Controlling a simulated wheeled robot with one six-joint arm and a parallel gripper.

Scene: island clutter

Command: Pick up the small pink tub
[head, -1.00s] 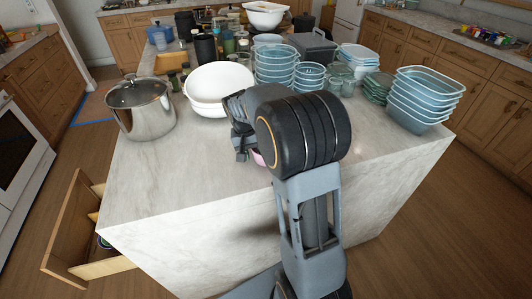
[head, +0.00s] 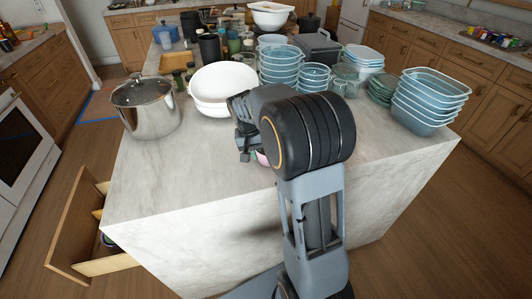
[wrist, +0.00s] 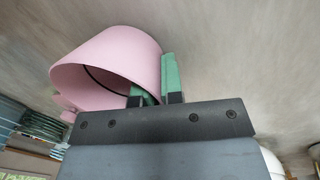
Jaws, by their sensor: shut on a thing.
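The small pink tub (wrist: 115,65) shows large in the wrist view, its open mouth facing the lower left of the picture. My gripper (wrist: 160,86) is shut on its wall, with one green finger inside the tub and the other outside. In the head view only a sliver of the tub (head: 262,158) shows beneath my gripper (head: 246,152), near the front part of the marble island. My own arm hides most of it there. I cannot tell whether the tub touches the counter.
On the marble island (head: 180,178), a steel pot (head: 147,110) stands left and white bowls (head: 222,88) stand behind my gripper. Stacked blue containers (head: 282,66) are behind my arm, and another stack (head: 425,103) is at right. The front left is clear. A drawer (head: 78,235) stands open at left.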

